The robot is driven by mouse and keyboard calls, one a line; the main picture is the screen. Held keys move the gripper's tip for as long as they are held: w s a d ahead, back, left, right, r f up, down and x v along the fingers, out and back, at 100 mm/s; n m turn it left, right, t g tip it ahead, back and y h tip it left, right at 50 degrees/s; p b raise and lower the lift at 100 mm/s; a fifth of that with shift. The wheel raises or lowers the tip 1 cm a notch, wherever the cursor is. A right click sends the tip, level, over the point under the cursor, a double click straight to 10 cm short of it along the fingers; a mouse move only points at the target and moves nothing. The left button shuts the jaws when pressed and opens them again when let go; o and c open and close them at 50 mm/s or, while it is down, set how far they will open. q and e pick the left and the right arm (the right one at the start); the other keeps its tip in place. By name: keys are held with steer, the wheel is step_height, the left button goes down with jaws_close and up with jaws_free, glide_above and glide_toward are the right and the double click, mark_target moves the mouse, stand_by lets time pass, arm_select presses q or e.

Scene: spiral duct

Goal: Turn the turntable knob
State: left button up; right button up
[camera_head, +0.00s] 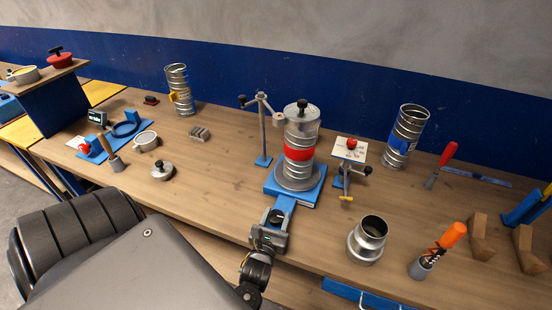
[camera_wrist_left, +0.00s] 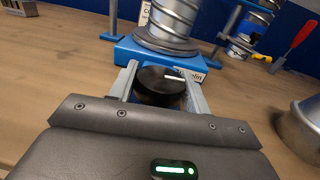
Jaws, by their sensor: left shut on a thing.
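The turntable has a blue base (camera_head: 311,193) with a round grey plate (camera_head: 290,183) at the middle of the bench. A spiral duct (camera_head: 300,140) with a red band stands upright on the plate. The black turntable knob (camera_wrist_left: 158,90) with a white line mark sits at the front of the blue base. My left gripper (camera_head: 277,216) reaches in from the front and is shut on the knob, one finger on each side in the left wrist view. The knob's lower part is hidden by the gripper body. My right gripper is not in view.
A post stand (camera_head: 263,135) is left of the turntable and a small stand with a red knob (camera_head: 350,144) is right. A metal collar (camera_head: 367,240) and an orange-handled tool (camera_head: 450,237) stand front right. A lidded pot (camera_head: 161,171) sits left, with bare bench between.

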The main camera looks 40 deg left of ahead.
arm_select(q)
steer(key=shift+r, duration=0.1)
stand_by(0.3)
steer(key=o, duration=1)
steer(key=shift+w, duration=0.1)
steer(key=shift+s+d, duration=0.2)
steer(key=shift+s, duration=0.3)
steer(key=v, duration=0.9)
steer(key=shift+s+d, duration=0.2)
steer(key=shift+s, duration=0.15)
